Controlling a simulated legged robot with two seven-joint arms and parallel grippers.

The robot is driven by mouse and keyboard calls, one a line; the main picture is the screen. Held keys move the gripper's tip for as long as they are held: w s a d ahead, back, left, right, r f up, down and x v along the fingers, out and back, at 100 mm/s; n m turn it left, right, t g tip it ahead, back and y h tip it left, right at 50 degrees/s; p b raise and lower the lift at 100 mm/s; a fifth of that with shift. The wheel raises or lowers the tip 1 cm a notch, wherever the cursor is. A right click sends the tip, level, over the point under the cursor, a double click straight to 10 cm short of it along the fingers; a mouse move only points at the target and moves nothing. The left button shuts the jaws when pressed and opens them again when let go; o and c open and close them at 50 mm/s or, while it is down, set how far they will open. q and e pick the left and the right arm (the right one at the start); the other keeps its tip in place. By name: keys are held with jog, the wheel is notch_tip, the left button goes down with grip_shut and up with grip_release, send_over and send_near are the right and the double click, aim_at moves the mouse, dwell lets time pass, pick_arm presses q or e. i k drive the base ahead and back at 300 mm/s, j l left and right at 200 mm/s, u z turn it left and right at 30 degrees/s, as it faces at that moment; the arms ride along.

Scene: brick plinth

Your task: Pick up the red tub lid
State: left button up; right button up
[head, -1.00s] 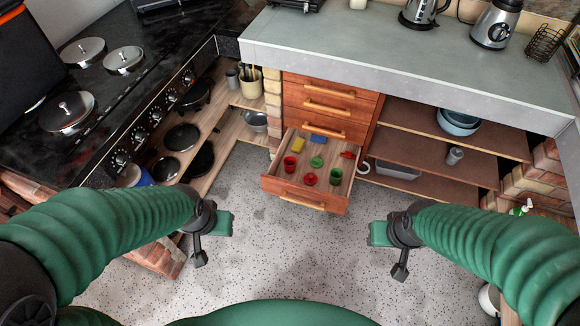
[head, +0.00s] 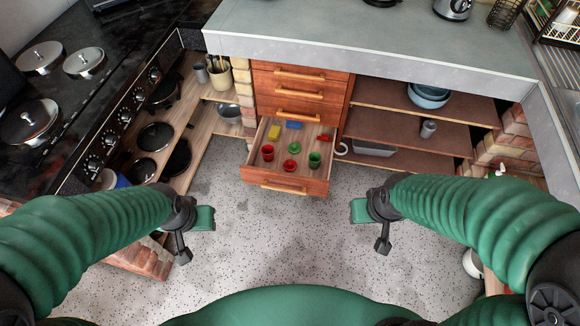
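The red tub lid (head: 290,166) appears as a small flat red round piece in the open wooden drawer (head: 287,185), near its front. A red tub (head: 267,153) stands left of it and a green tub (head: 314,159) right of it. A green lid (head: 295,148) lies just behind. My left gripper (head: 194,234) is empty over the floor, left of and nearer than the drawer, with its fingers apart. My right gripper (head: 371,229) is empty over the floor, right of and nearer than the drawer, with its fingers apart.
The drawer also holds a yellow block (head: 275,132), a blue block (head: 294,125) and a red piece (head: 325,137). A grey worktop (head: 380,40) overhangs behind. Shelves (head: 405,130) stand right, the stove (head: 110,110) left. The speckled floor (head: 280,240) before the drawer is clear.

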aim_at(289, 166)
jog(key=i+j, duration=0.1)
jog(key=i, duration=0.45)
jog(key=i+j, duration=0.15)
jog(key=i, duration=0.4)
jog(key=i+j, duration=0.1)
jog(key=i, duration=0.45)
